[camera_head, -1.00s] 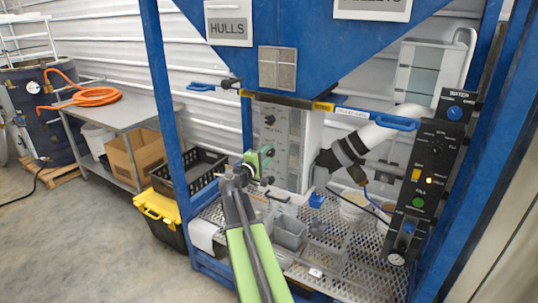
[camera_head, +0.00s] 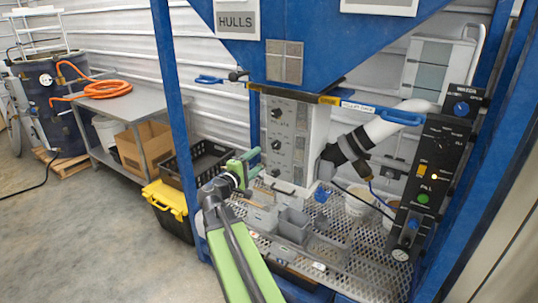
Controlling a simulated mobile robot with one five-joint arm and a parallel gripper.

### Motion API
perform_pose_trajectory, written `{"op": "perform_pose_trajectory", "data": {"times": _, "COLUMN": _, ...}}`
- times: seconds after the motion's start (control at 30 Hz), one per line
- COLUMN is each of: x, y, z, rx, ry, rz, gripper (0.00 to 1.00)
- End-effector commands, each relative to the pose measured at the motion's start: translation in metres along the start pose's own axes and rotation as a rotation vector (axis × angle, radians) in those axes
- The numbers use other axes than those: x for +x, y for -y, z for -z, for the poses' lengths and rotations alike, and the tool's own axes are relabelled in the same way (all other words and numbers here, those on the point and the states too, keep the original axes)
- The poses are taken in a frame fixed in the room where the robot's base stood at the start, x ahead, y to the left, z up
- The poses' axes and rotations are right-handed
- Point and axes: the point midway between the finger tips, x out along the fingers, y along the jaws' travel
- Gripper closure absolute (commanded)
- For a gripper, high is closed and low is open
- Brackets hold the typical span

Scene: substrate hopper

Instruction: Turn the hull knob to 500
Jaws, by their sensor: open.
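A grey control box (camera_head: 292,135) stands under the blue hopper. Its front carries dark knobs, one near the top (camera_head: 277,113) and one lower down (camera_head: 275,144). Their markings are too small to read, so I cannot tell which is the hull knob or its setting. My gripper (camera_head: 256,163), green and dark at the end of my green arm, is open and empty. It appears just left of the box's lower front, apart from the knobs in the picture; its depth is unclear.
The blue hopper (camera_head: 310,55) bears a HULLS sign (camera_head: 238,18). A blue frame post (camera_head: 172,100) stands left of my arm. Grey bins (camera_head: 294,226) sit on the perforated shelf (camera_head: 345,262) below. A black button panel (camera_head: 432,170) is at right.

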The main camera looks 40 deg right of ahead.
Motion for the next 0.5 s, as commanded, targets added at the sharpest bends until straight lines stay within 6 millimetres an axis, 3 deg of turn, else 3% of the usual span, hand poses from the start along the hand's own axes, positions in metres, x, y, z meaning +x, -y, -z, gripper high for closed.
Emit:
{"op": "perform_pose_trajectory", "data": {"times": 0.03, "x": -0.013, "y": 0.000, "z": 0.000, "rx": 0.000, "ry": -0.002, "rz": 0.000, "gripper": 0.41}}
{"op": "perform_pose_trajectory", "data": {"times": 0.2, "x": -0.035, "y": 0.000, "z": 0.001, "rx": 0.000, "ry": 0.007, "rz": 0.001, "gripper": 0.41}}
{"op": "perform_pose_trajectory", "data": {"times": 0.5, "x": -0.038, "y": 0.000, "z": -0.002, "rx": 0.000, "ry": 0.016, "rz": 0.001, "gripper": 0.41}}
